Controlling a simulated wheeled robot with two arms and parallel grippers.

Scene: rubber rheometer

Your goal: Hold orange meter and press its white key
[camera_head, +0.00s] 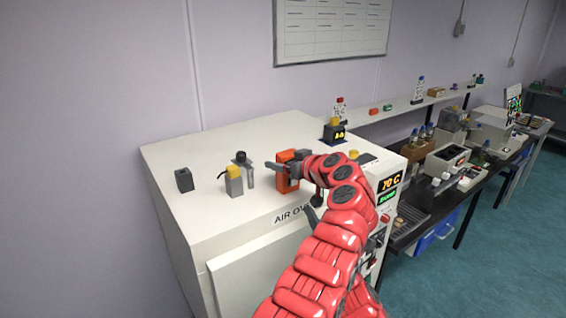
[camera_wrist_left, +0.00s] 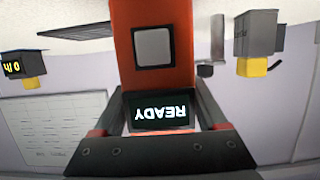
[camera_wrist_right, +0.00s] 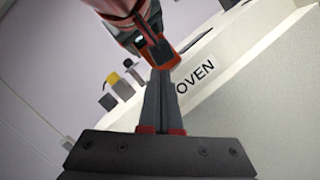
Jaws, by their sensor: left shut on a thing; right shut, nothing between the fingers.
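The orange meter (camera_head: 284,184) is at the front part of the white oven top in the head view. My left gripper (camera_head: 287,167) is shut on it. In the left wrist view the meter (camera_wrist_left: 122,45) is between the two fingers. Its white key (camera_wrist_left: 154,48) and lit screen (camera_wrist_left: 163,112), reading READY upside down, face that camera. My right gripper (camera_head: 312,212) is shut and empty, below and right of the meter by the oven's front edge. In the right wrist view its closed fingertips (camera_wrist_right: 160,72) point towards the meter and left gripper; contact cannot be told.
The white oven (camera_head: 190,215) bears a yellow-topped grey device (camera_head: 234,182), a dark block (camera_head: 184,180), a grey cylinder (camera_head: 242,165) and a yellow-and-black meter (camera_head: 334,130). A black bench (camera_head: 410,235) with instruments stands at right. The oven top's left rear is clear.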

